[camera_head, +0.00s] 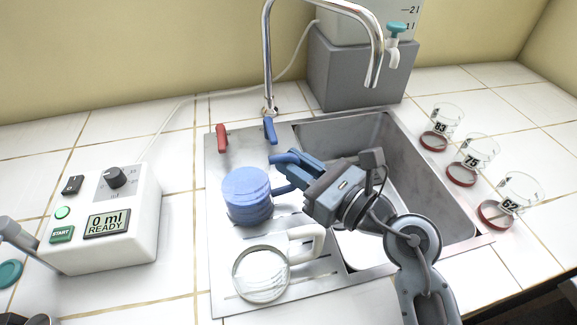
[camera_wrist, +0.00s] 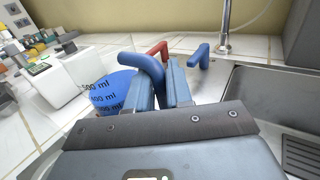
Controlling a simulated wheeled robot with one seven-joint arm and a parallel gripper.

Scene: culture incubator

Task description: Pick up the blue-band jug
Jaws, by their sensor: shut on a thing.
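The blue-band jug (camera_head: 247,192) is upright over the metal drainboard left of the sink basin, its handle toward the right. I cannot tell whether its base touches the drainboard. My gripper (camera_head: 292,171) comes from the right and is shut on the jug's handle. In the wrist view the blue jug (camera_wrist: 112,88) with ml marks is at the left, and its curved blue handle (camera_wrist: 150,66) passes between the fingers of my gripper (camera_wrist: 163,84). Part of the handle is hidden by the fingers.
A jug with a white handle (camera_head: 262,273) stands close in front. Red (camera_head: 222,138) and blue (camera_head: 270,131) tap levers and the tall faucet (camera_head: 268,60) are behind. A white dispenser box (camera_head: 104,225) is left; several numbered beakers are right. The basin (camera_head: 345,140) is open.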

